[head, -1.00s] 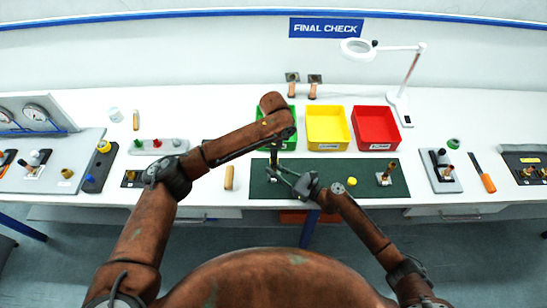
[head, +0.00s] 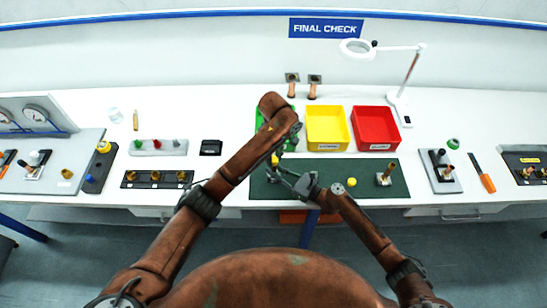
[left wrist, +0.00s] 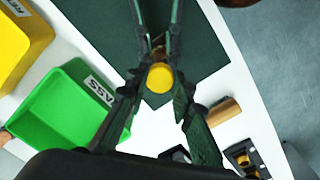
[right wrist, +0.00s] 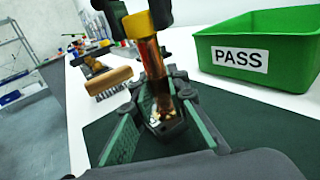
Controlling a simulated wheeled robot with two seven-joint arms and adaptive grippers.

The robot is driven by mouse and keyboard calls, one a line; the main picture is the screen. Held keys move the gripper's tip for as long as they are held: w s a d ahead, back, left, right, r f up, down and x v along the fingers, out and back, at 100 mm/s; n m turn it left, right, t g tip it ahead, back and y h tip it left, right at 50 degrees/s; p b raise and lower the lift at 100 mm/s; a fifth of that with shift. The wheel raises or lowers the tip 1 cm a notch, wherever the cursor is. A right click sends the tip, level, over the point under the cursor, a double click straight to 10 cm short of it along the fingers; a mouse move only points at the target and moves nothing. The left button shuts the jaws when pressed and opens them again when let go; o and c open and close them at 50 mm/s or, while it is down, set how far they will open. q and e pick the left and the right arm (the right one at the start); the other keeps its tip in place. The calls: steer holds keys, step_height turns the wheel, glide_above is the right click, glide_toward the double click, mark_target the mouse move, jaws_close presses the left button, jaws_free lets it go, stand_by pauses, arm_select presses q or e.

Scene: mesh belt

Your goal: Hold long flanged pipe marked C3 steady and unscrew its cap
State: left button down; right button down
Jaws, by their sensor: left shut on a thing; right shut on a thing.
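The copper-coloured flanged pipe (right wrist: 150,62) stands upright in the right wrist view, with a yellow cap (right wrist: 137,24) at its top. I cannot read a C3 mark. My right gripper (right wrist: 160,85) is shut around the pipe's lower part, coming from the side; it shows at the left of the green mat in the head view (head: 288,176). My left gripper (left wrist: 160,82) comes from above and is shut on the cap, whose yellow top (left wrist: 160,77) shows between its fingers. The cap also shows in the head view (head: 275,160). The left forearm partly covers this spot there.
The green PASS bin (right wrist: 262,50) stands just behind the pipe, beside yellow (head: 327,146) and red (head: 376,146) bins. The green mat (head: 320,188) also carries a small yellow piece (head: 351,181) and another upright piece (head: 385,178). A wooden brush (right wrist: 108,80) lies nearby.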

mark_target(274, 159)
arm_select(q)
steer(key=shift+a+n, duration=0.1)
steer(key=shift+n, duration=0.6)
steer(key=shift+r, duration=0.15)
steer(key=shift+r, duration=0.9)
steer(key=shift+r, duration=0.15)
steer(key=shift+r, duration=1.95)
arm_select(e)
steer(key=c, duration=1.8)
jaws_free()
